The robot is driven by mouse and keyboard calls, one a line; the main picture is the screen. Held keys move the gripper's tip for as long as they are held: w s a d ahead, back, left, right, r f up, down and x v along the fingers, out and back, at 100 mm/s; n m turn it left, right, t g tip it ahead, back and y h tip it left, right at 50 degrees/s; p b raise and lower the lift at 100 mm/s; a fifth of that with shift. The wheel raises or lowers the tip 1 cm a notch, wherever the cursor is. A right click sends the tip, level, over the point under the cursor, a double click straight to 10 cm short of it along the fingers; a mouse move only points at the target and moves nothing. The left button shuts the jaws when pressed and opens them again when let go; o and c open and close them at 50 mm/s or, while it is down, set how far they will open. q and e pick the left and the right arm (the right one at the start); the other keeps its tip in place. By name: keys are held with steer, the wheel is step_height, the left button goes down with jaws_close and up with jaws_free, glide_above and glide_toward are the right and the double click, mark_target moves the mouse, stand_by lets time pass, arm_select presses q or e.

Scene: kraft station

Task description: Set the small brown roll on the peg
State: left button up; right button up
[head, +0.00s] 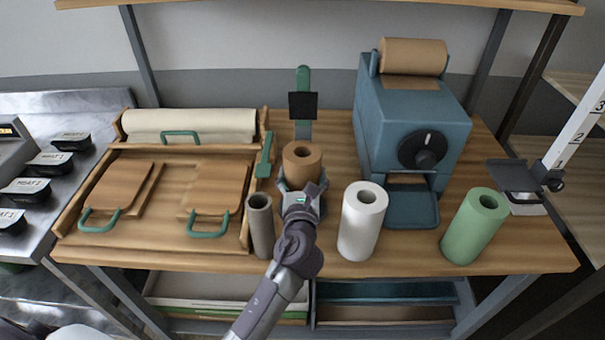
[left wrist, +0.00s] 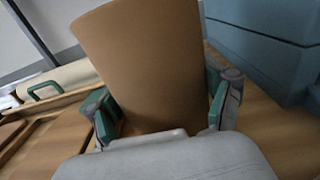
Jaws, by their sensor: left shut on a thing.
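The small brown roll (head: 302,168) stands upright above or on the table, its open core facing up in the head view. My left gripper (head: 301,188) is shut around its lower part from the front. In the left wrist view the brown roll (left wrist: 145,65) fills the space between the two green-backed fingers (left wrist: 162,112). Whether its base touches the table is hidden. A green upright post (head: 303,78) with a black plate stands behind the roll; I cannot tell whether it is the peg. My right gripper is not in view.
A grey tube (head: 261,226) stands to the left, a white roll (head: 362,222) and a green roll (head: 475,226) to the right. A blue machine (head: 412,120) with a brown roll on top stands behind. A wooden tray (head: 165,238) with green-handled boards lies left.

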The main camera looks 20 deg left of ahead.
mark_target(303, 140)
arm_select(q)
steer(key=o, duration=1.4)
steer(key=shift+r, duration=0.1)
steer(key=shift+o, duration=0.4)
step_height(303, 140, up, 10)
